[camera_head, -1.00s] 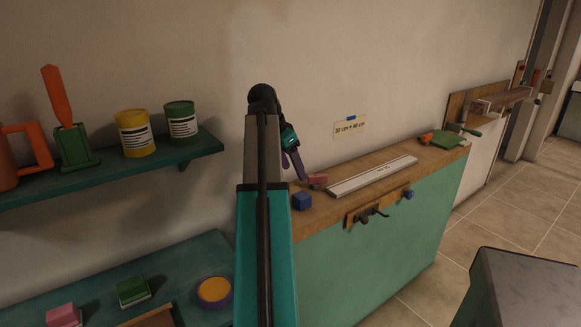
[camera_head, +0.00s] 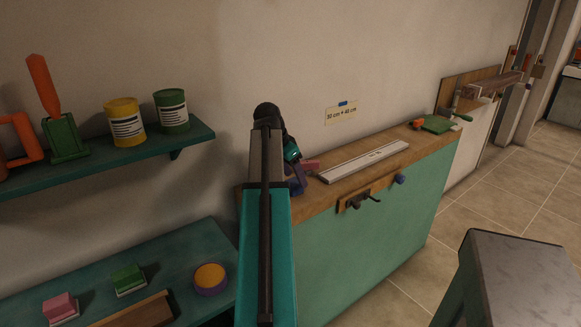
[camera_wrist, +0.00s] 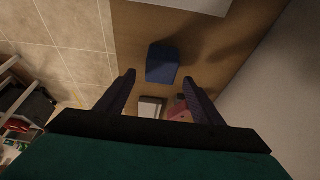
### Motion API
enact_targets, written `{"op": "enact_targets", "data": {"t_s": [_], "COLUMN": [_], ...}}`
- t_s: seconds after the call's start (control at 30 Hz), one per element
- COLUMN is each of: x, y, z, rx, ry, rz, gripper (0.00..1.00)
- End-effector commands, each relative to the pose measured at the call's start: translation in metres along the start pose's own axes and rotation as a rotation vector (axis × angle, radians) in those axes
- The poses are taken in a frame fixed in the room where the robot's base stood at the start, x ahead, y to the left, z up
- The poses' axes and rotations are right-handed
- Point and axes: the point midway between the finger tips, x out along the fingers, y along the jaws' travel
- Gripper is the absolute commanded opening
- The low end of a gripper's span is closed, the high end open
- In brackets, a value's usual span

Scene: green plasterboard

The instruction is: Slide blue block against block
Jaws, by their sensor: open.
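The blue block (camera_wrist: 162,63) rests on the wooden worktop and lies just beyond my fingertips in the wrist view. My gripper (camera_wrist: 158,82) is open, with a dark finger on each side and nothing between the tips. In the head view, my gripper (camera_head: 297,183) is low over the left part of the worktop; the blue block cannot be told apart from the fingers there. A pinkish-red block (camera_head: 311,164) sits by the wall at the left end of the pale ruler (camera_head: 365,161). It also shows beside my right finger in the wrist view (camera_wrist: 178,112).
The worktop's front edge (camera_head: 420,160) carries a clamp-like fitting (camera_head: 360,198). A green pad (camera_head: 438,124) lies at the far right end. At left, a shelf (camera_head: 185,142) holds cans. A grey box-shaped top (camera_head: 515,262) stands at front right.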

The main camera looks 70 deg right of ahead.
Motion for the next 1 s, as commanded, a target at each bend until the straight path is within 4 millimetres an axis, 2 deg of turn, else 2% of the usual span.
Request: {"op": "enact_targets", "data": {"t_s": [0.13,0.33,0.77,1.0], "x": [0.018,0.033,0.038,0.038], "y": [0.001,0.001,0.0,0.0], "z": [0.0,0.0,0.0,0.0], "rx": [0.001,0.001,0.0,0.0], "ry": [-0.001,0.0,0.0,0.0], "rz": [0.001,0.0,-0.001,0.0], "gripper": [0.61,0.61,0.61,0.2]}}
